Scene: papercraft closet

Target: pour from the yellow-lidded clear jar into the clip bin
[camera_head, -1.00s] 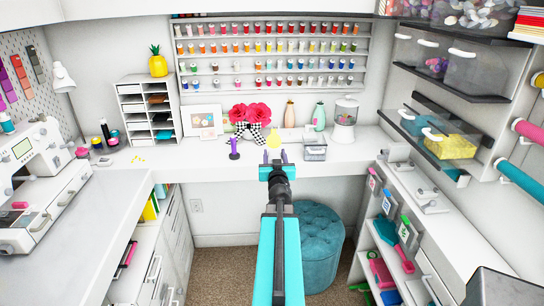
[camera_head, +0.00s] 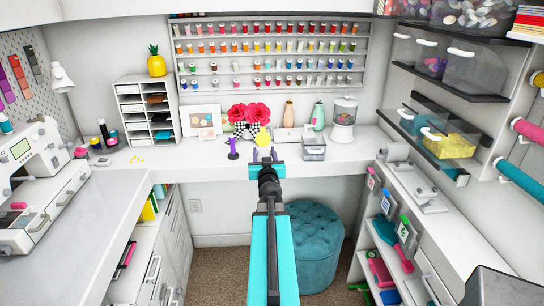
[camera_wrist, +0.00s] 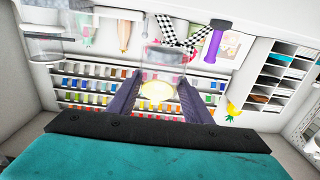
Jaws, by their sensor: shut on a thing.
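The clear jar with the yellow lid (camera_head: 263,138) is between the fingers of my gripper (camera_head: 263,156), at the front of the back desk. In the wrist view, my gripper (camera_wrist: 158,95) is shut on the jar (camera_wrist: 166,57), with its round yellow lid toward the camera. I cannot tell how far the jar is off the desk. A small clear bin with a light handle (camera_head: 313,149), which looks like the clip bin, stands on the desk to the right of the jar, apart from it.
A purple-handled tool (camera_head: 233,149) stands just left of the jar. Behind are a checkered vase with red flowers (camera_head: 250,116), two slim vases and a lidded canister (camera_head: 343,118). Small yellow pieces (camera_head: 137,159) lie on the desk at left. A teal stool (camera_head: 315,245) sits below.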

